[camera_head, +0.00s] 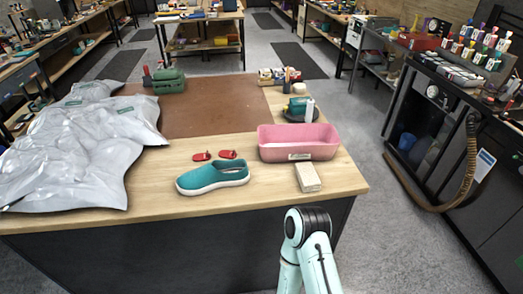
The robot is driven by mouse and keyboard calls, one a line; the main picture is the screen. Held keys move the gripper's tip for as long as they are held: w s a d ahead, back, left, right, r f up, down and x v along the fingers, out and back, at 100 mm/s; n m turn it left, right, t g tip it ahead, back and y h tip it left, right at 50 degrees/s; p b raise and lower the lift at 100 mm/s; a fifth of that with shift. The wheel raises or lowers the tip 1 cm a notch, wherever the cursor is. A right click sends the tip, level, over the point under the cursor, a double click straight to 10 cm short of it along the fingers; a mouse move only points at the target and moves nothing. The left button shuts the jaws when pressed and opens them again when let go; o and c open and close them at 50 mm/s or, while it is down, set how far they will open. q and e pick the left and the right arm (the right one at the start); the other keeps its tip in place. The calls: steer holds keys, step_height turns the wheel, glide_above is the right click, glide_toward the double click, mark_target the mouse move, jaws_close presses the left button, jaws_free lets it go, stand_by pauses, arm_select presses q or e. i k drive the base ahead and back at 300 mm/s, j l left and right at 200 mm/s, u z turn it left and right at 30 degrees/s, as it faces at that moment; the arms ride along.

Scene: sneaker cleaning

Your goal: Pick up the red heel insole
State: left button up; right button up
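Two small red heel insoles lie side by side on the wooden table: a left one (201,156) and a right one (227,154). They lie just behind a teal slip-on sneaker (213,178) with a white sole. The sneaker stands near the table's front edge. A pale mint arm of mine with a dark joint shows at the bottom, in front of the table. No gripper fingers are visible in this view, so neither gripper can be seen.
A pink tub (298,152) stands right of the insoles, with a beige block (307,178) in front of it. Large grey plastic bags (75,150) cover the table's left side. A brown mat (200,113) lies behind, with a green case (169,80) at its far edge.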

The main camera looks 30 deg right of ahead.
mark_target(223, 154)
steer(key=z, duration=0.85)
